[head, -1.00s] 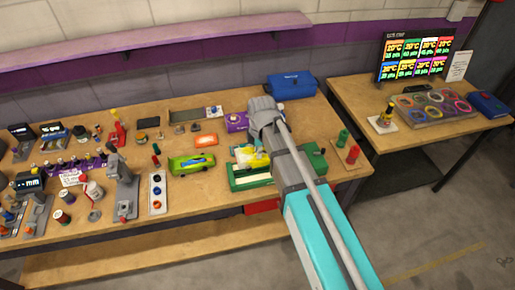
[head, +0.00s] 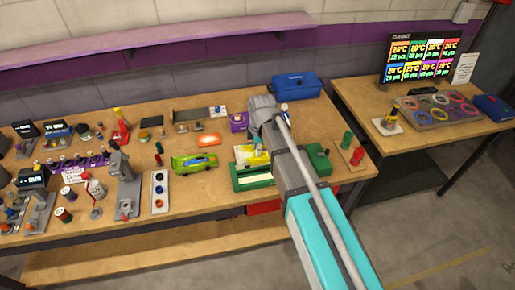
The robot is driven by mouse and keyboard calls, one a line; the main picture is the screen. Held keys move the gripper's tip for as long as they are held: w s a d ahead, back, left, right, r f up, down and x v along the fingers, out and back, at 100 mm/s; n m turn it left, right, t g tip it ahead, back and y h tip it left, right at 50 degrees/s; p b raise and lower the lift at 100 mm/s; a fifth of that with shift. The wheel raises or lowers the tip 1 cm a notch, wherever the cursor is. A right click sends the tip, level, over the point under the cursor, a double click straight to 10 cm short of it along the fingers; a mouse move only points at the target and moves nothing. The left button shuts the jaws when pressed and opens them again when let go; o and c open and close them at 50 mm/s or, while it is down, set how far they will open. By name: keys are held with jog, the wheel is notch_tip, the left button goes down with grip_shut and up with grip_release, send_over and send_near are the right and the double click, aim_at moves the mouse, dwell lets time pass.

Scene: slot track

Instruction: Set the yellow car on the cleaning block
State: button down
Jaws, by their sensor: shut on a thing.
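The yellow car (head: 255,156), with white and dark markings, is at the right-middle of the long workbench. It is over or on a green block with a pale strip (head: 244,184), which looks like the cleaning block. I cannot tell whether the car touches the block. My gripper (head: 261,148) comes in from the right and is shut on the yellow car. The gripper and arm hide the car's right side and part of the block.
A green box (head: 319,158) and bottles on a stand (head: 352,150) are close on the right. A blue case (head: 297,86) lies behind. Many small tools crowd the left.

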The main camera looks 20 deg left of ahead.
jog(key=shift+f+b, duration=3.6)
jog(key=shift+f, duration=0.2)
jog(key=shift+c, duration=2.4)
grip_release()
jog(key=shift+r, duration=0.1)
notch_tip(320, 180, up, 8)
jog(key=p, duration=0.8)
jog(key=shift+r+p, duration=0.2)
jog(key=shift+p, duration=0.1)
jog(key=shift+d, duration=0.15)
